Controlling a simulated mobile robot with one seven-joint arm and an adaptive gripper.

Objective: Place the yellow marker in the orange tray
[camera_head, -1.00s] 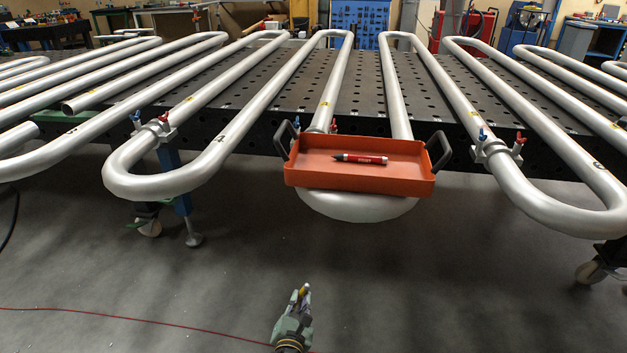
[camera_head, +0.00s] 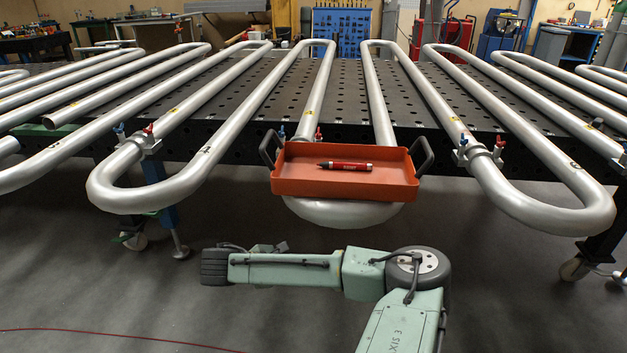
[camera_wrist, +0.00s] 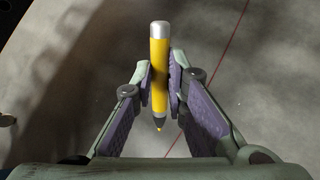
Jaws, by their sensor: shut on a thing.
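In the wrist view my gripper (camera_wrist: 160,82) is shut on the yellow marker (camera_wrist: 158,48). The marker has a grey end at the top of the picture and a pointed yellow tip towards the palm. The orange tray (camera_head: 345,188) rests on the bend of a silver pipe coil in the head view, with a dark handle at each side. A red marker (camera_head: 345,166) lies in the tray. In the head view my arm stretches across the floor in front of the tray; the fingers and the yellow marker cannot be made out there.
Silver pipe coils (camera_head: 510,202) lie on a dark perforated table (camera_head: 345,95) and overhang its front edge. Red and blue valve handles (camera_head: 463,143) stand on clamps beside the tray. The floor (camera_head: 230,322) in front is clear apart from a thin red cable (camera_head: 120,332).

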